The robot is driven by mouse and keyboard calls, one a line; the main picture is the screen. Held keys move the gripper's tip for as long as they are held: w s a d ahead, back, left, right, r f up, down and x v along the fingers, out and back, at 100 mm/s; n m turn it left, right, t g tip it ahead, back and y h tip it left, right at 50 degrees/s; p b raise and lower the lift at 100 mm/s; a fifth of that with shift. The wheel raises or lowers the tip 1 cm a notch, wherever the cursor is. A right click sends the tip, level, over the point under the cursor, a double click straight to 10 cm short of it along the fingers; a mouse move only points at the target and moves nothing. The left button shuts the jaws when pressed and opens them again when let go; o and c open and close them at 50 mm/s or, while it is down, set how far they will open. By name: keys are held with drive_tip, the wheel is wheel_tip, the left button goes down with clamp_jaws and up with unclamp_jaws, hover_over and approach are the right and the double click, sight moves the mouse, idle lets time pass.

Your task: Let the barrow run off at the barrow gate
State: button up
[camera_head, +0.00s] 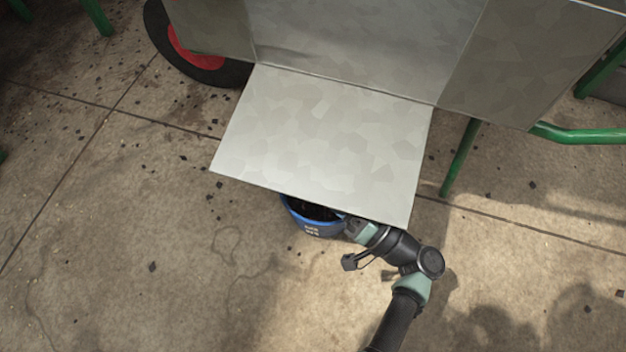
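The barrow (350,35) is a grey galvanised metal body at the top of the head view, with a black tyre on a red wheel (188,48) and a green leg (460,157). A flat pale metal plate (325,130), which looks like the barrow gate, slopes out from its front side. A dark bucket with a blue rim (318,229) and white lettering stands under the plate's lower edge, with dark stuff inside. My gripper (351,229) is at the bucket's right side, just below the plate. Its fingertips are too small and dark to make out, and the plate hides part of the bucket.
The floor is concrete slabs with joints and scattered dark crumbs. A green handle bar (580,135) juts out at the right, and more green legs (97,15) show at the top left.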

drive_tip(key=shift+a, duration=0.1)
clamp_jaws()
idle(1.4)
